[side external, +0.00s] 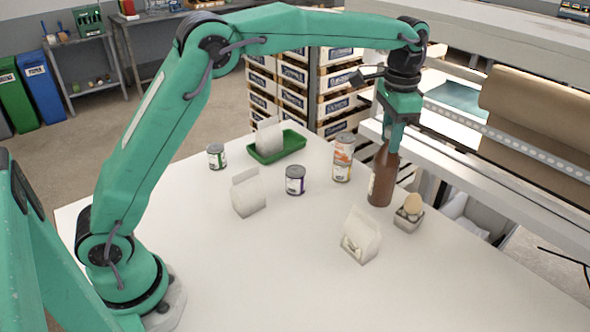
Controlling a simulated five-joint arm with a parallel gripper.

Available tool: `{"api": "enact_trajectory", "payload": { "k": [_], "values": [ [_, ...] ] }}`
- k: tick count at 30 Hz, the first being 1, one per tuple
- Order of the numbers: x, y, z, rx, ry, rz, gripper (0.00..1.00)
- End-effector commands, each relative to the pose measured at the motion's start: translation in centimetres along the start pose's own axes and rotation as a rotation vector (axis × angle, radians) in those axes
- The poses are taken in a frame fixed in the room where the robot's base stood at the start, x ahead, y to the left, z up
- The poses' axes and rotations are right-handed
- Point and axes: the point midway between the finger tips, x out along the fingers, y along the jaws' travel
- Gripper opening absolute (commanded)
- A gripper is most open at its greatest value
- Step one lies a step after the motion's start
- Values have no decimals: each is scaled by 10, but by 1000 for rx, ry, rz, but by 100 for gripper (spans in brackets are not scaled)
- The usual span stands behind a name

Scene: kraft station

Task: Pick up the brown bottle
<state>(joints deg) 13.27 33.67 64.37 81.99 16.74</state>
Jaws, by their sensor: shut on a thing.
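The brown bottle (382,182) stands upright at the right side of the white table, with a pale label on its left side. My gripper (391,141) points down over it and is shut on its upper part. The fingers hide the bottle's neck and top. The bottle's base appears at or very close to the table surface; I cannot tell whether it touches.
Stacked cans (343,158) stand just left of the bottle, and a small grey holder with an egg-like object (409,212) is close on its right. A purple-labelled can (295,180) and a green tray (294,141) are further left.

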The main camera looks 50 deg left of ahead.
Motion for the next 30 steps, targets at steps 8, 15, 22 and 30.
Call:
{"api": "enact_trajectory", "payload": {
  "k": [8,15,22,30],
  "values": [
    [-18,26,3,0,4,-1,0],
    [-21,32,4,-1,3,-1,0],
    [-21,32,4,-1,3,-1,0],
    [-21,32,4,-1,4,-1,0]
  ]
}}
